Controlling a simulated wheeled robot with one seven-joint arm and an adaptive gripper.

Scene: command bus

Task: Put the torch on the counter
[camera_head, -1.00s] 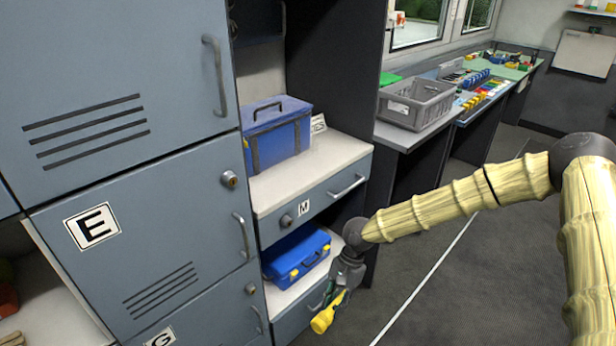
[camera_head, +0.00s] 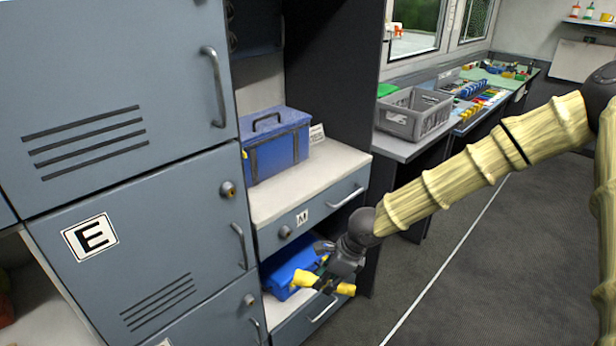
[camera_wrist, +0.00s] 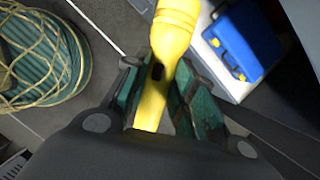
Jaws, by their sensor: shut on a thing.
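My gripper (camera_head: 328,282) is shut on the yellow torch (camera_head: 305,279), seen in the head view in front of the lower shelf. In the wrist view the torch (camera_wrist: 174,35) lies lengthwise between the green-padded fingers (camera_wrist: 165,95), its wide head toward the top. The torch is held in the air, clear of the shelf as far as I can tell. The counter (camera_head: 405,150) runs along the window wall, behind and to the right of my gripper.
A grey crate (camera_head: 414,113) stands on the counter's near end, with many small items beyond it. A blue toolbox (camera_head: 277,146) sits on the white drawer top (camera_head: 300,184). A blue case (camera_head: 289,270) lies on the shelf below.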

